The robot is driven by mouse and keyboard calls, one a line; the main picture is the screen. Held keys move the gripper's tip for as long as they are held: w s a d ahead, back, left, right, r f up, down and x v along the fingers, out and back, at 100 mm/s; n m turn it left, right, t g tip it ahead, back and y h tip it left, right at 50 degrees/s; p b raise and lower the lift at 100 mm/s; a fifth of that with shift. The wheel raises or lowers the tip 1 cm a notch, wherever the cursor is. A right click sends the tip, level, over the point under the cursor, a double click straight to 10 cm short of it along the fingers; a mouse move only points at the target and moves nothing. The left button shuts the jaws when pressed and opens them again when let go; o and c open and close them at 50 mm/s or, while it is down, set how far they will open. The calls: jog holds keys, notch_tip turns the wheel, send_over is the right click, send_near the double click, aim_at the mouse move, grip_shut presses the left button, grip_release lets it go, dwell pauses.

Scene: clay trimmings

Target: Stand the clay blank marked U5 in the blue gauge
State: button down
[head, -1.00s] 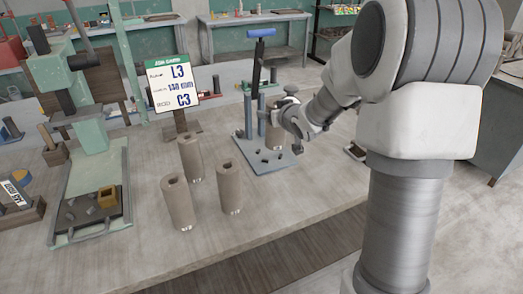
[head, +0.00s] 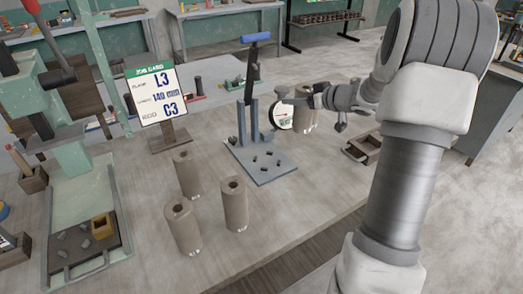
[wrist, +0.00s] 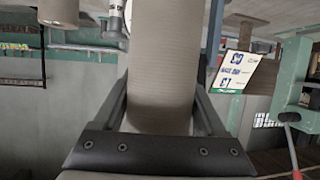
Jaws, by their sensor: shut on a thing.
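My gripper (head: 318,101) is shut on a clay blank (head: 305,119), a grey-brown cylinder held roughly upright above the table. The held blank fills the middle of the wrist view (wrist: 165,65), between both fingers; no mark on it is readable. The blue gauge (head: 262,168) stands left of the held blank, with two posts, a tall blue-handled lever and a flat base bearing dark scraps. A round white dial (head: 283,116) shows between the posts and the blank. Three more blanks stand on the table: one at the back (head: 186,173), one at the front (head: 182,229), one at right (head: 234,204).
A job card (head: 157,93) reading L3, 140 mm, C3 stands behind the blanks. A green press (head: 75,165) with a tray of scraps (head: 72,258) is at left. A small open box (head: 362,147) lies right of the gauge. The table's front edge runs below right.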

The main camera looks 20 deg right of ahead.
jog(key=a+f+b, duration=0.6)
jog(key=a+f, duration=0.4)
jog(key=a, duration=0.1)
jog(key=shift+w+f, duration=0.2)
jog(key=shift+w, duration=0.15)
jog(key=shift+f, duration=0.1)
jog(key=shift+f, duration=0.1)
grip_release()
